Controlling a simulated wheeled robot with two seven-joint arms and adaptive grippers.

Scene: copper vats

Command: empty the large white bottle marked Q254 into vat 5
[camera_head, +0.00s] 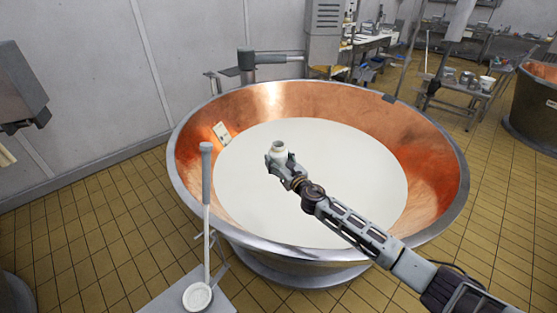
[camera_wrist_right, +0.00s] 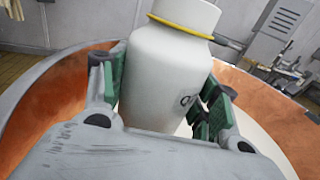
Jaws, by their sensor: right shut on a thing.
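A copper vat (camera_head: 430,160) with a steel rim stands in the middle of the head view, holding a wide pool of white liquid (camera_head: 340,165). My right gripper (camera_head: 278,160) is over the white liquid, reached in from the lower right. It is shut on a white bottle (camera_head: 278,147), which stands roughly upright. In the right wrist view the bottle (camera_wrist_right: 160,75) sits between the green-padded fingers, with a yellow band near its neck. A dark mark shows on its side, mostly hidden by a finger; I cannot read it. No vat number is legible. My left gripper is not in view.
A ladle-like tool (camera_head: 206,200) with a grey handle stands at the vat's near left. A small card (camera_head: 222,132) is on the inner copper wall. A steel fitting (camera_head: 265,60) sits at the back rim. Another vat (camera_head: 535,105) stands far right; tiled floor (camera_head: 95,235) is clear at left.

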